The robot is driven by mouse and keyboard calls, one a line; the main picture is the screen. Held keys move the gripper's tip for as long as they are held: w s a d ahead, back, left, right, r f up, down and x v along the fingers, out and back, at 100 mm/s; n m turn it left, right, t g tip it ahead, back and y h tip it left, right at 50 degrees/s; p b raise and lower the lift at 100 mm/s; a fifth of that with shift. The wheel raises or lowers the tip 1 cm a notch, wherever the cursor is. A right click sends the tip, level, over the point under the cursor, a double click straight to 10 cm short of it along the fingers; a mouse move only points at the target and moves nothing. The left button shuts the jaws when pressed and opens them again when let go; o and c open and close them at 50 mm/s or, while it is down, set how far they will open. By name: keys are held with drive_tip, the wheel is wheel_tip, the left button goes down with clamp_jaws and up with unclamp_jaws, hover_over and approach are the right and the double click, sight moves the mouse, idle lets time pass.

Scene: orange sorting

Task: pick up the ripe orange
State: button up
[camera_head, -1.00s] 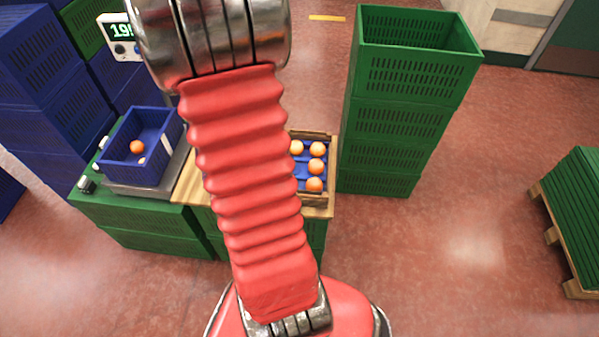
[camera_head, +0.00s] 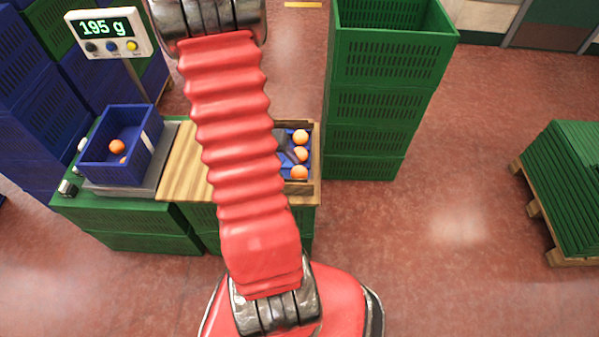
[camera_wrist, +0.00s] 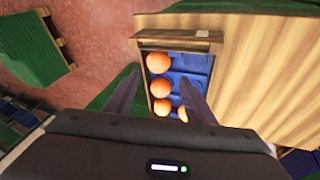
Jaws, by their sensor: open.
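Several oranges sit in a wooden tray with a blue moulded insert. In the head view three show in its right column: a back one (camera_head: 300,136), a middle one (camera_head: 300,154) and a front one (camera_head: 299,173). The wrist view shows the same column and another orange (camera_wrist: 183,114), partly hidden by a finger.
A blue crate (camera_head: 143,143) on a scale holds an orange (camera_head: 117,146) and a smaller orange piece. The display (camera_head: 106,28) reads 195 g. Tall green crates (camera_head: 372,105) stand right behind the tray. Bare wooden tabletop (camera_head: 185,170) lies left of the tray.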

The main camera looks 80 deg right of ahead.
sight(296, 170)
drive_tip(key=shift+x, duration=3.25)
drive_tip(key=shift+x, duration=2.6)
drive_tip(key=shift+s, duration=0.1)
drive_tip(key=shift+c, duration=0.5)
drive_tip(key=c, duration=0.7)
